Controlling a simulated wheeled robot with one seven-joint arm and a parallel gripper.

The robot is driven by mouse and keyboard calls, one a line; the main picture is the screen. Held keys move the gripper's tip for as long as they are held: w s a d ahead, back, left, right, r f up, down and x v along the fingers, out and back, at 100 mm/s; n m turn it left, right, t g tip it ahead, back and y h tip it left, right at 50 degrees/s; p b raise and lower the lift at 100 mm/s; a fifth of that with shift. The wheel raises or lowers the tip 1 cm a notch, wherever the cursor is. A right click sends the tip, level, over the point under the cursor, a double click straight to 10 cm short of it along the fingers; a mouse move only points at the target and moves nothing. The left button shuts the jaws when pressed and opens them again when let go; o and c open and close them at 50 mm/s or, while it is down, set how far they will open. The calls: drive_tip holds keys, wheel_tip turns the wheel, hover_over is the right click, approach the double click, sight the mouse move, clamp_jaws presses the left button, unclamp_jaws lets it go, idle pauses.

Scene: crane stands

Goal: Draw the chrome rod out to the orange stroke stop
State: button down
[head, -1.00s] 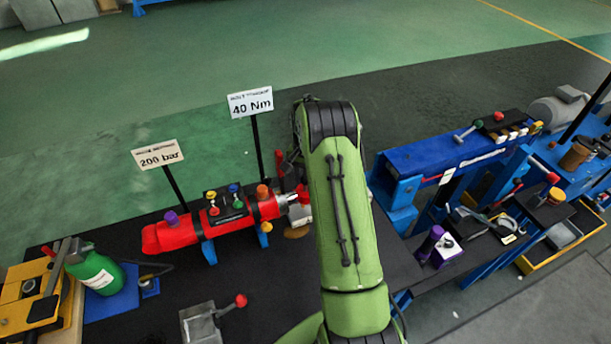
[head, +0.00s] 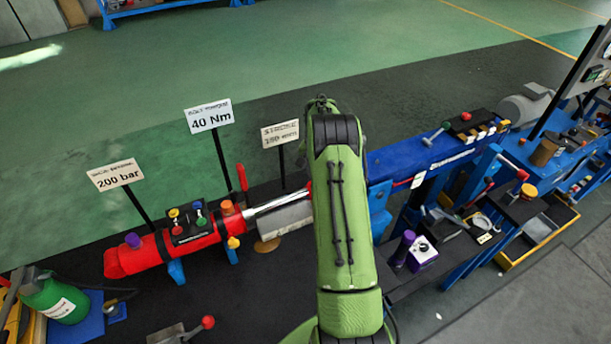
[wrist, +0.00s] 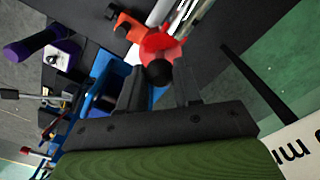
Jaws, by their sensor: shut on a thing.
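The red cylinder (head: 160,251) lies on the dark bench at left of centre in the head view. Its chrome rod (head: 278,201) sticks out of the right end toward my arm. In the wrist view the rod (wrist: 160,12) runs up from its red end piece (wrist: 163,43). My gripper (wrist: 160,76) is shut on that red end piece, which has a dark round part facing me. In the head view my arm hides the gripper and the stop.
Signs stand behind the cylinder: "200 bar" (head: 115,174), "40 Nm" (head: 208,115) and a third (head: 280,133). A blue beam (head: 420,156) lies right of my arm. A purple-topped item (head: 403,248) stands near the bench's right side.

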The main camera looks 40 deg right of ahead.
drive_tip(key=shift+s+d, duration=0.2)
drive_tip(key=shift+d, duration=0.4)
drive_tip(key=c, duration=0.8)
unclamp_jaws()
drive_tip(key=shift+a, duration=0.1)
drive_tip(key=shift+w+r, duration=0.1)
drive_tip(key=shift+r, duration=0.25)
wheel_tip(320, 180, up, 15)
drive_tip(key=shift+r+p, duration=0.1)
drive_tip(key=shift+p, duration=0.4)
